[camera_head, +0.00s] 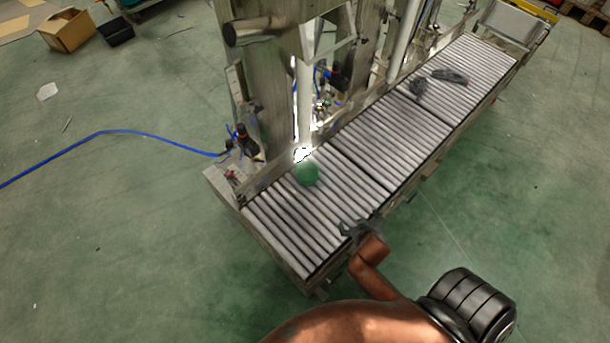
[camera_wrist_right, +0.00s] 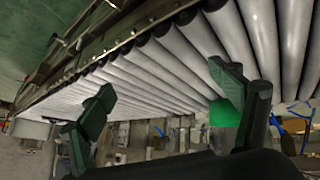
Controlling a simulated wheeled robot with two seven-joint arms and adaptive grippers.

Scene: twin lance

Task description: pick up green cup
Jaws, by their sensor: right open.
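The green cup (camera_head: 306,174) sits on the roller conveyor, near its left end in the head view. Its top edge meets a bright glare, so its rim is hard to make out. In the right wrist view the green cup (camera_wrist_right: 224,114) shows beyond one finger, which partly covers it. My right gripper (camera_head: 360,229) is over the conveyor's near edge, in front of and to the right of the cup. In the right wrist view its two fingers (camera_wrist_right: 165,100) are spread apart with nothing held between them.
The roller conveyor (camera_head: 395,138) runs toward the upper right, with dark objects (camera_head: 449,76) farther along it. A machine frame with a post (camera_head: 262,110) stands behind the cup. A blue hose (camera_head: 120,132) and a cardboard box (camera_head: 67,31) lie on the floor at left.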

